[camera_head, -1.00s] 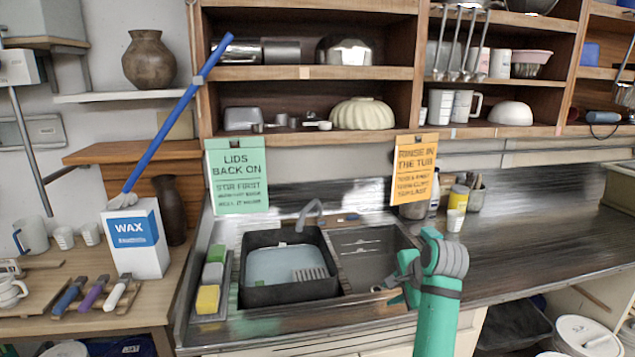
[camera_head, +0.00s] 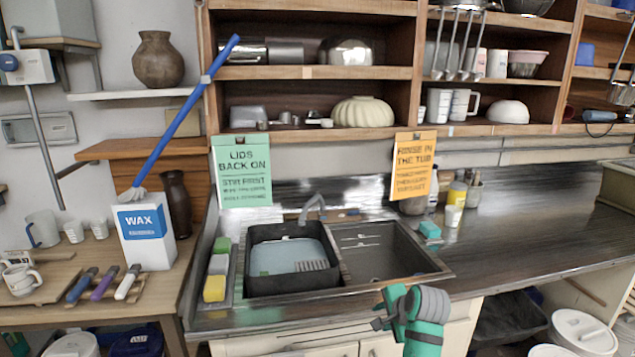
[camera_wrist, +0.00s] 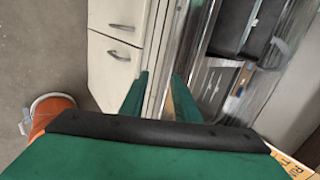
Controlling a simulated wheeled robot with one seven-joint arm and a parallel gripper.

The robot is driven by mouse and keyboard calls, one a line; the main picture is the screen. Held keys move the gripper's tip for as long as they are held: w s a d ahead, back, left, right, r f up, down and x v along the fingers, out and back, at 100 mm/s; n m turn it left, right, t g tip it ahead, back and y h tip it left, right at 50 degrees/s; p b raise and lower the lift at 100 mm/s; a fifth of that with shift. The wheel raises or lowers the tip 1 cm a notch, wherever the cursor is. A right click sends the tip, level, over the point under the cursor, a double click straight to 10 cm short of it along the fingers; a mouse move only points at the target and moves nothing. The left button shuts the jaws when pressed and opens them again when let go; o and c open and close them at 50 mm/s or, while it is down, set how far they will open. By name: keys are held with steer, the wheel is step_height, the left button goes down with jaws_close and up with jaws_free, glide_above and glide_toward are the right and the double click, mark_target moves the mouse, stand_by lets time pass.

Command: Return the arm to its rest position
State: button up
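My arm (camera_head: 416,312), teal with grey joints, is folded low at the bottom of the head view, in front of the sink cabinet. My gripper shows in the wrist view (camera_wrist: 160,76), with its two green fingers apart and nothing visible between them.
The sink counter's front edge (camera_head: 330,300) is just behind the arm. A black tub (camera_head: 290,283) sits in the sink. A small teal block (camera_head: 430,230) lies on the counter. In the wrist view an orange bucket (camera_wrist: 48,113) stands on the floor at left.

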steer(key=s+a+f+n+t, duration=0.1)
steer(key=s+a+f, duration=0.2)
steer(key=s+f, duration=0.35)
steer(key=s+a+f+n+t+h, duration=0.1)
steer(key=s+a+f, duration=0.3)
steer(key=f, duration=0.5)
steer(key=s+a+f+n+t, duration=0.1)
steer(key=s+a+f+n, duration=0.15)
steer(key=s+f, duration=0.4)
steer(key=s+a+f+n+t+h, duration=0.1)
steer(key=s+a+f, duration=0.15)
steer(key=s, duration=0.55)
steer(key=s+a+f+n, duration=0.2)
steer(key=s+a, duration=0.1)
steer(key=s, duration=0.6)
steer(key=s+a+r+n+t, duration=0.1)
steer(key=s+r+n, duration=0.2)
steer(key=s+r, duration=0.5)
steer(key=s+a+r+n+t, duration=0.1)
steer(key=s+r+n, duration=0.3)
steer(key=s, duration=1)
step_height(320, 180, up, 4)
steer(key=shift+s+a+f+t, duration=0.15)
steer(key=shift+s+a+t, duration=0.15)
steer(key=shift+t, duration=0.5)
